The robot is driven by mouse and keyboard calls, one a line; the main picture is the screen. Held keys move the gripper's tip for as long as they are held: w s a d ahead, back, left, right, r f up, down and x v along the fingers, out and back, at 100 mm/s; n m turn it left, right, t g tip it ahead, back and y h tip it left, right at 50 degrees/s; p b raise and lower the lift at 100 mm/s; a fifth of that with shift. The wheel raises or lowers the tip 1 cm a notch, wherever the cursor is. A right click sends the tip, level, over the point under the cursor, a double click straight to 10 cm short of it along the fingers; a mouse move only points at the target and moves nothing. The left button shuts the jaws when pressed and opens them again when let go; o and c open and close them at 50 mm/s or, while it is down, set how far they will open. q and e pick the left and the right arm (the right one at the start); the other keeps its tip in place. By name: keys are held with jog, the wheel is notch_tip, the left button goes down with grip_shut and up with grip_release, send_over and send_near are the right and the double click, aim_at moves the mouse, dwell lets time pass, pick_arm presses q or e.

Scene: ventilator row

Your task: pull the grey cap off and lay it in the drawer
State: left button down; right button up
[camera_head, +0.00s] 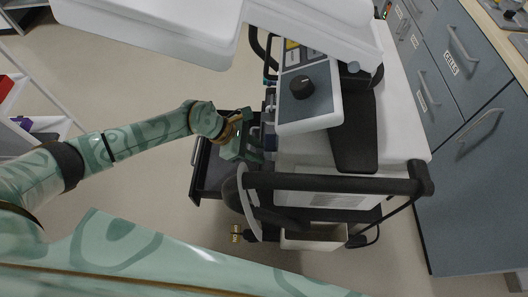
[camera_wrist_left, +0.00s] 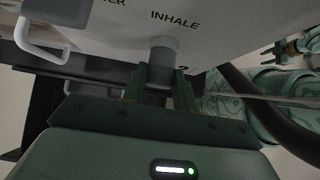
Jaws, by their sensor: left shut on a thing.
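The grey cap (camera_wrist_left: 163,52) sits on the white ventilator face below the word INHALE in the left wrist view. My left gripper's fingers (camera_wrist_left: 161,88) are shut on the cap from both sides. In the head view the left gripper (camera_head: 247,148) is at the ventilator's left side, above an open dark drawer (camera_head: 208,187). The gripper and forearm hide part of the drawer. I cannot make out the cap in the head view.
The ventilator (camera_head: 305,95) has a control knob and a black handle bar (camera_head: 330,183). A brass fitting (camera_head: 236,236) hangs below the drawer. Blue-grey cabinets (camera_head: 470,150) stand at right, a white shelf (camera_head: 35,130) at left. Open floor lies left of the drawer.

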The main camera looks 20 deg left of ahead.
pick_arm(q)
jog(key=shift+a, duration=0.25)
jog(key=shift+s+a+b, duration=0.15)
jog(key=shift+s+a, duration=0.05)
jog(key=shift+a, duration=0.6)
jog(key=shift+s+a+b, duration=0.1)
jog(key=shift+s+a, duration=0.1)
jog(key=shift+a, duration=0.6)
jog(key=shift+s+a+b, duration=0.15)
jog(key=shift+s+a, duration=0.05)
jog(key=shift+a, duration=0.6)
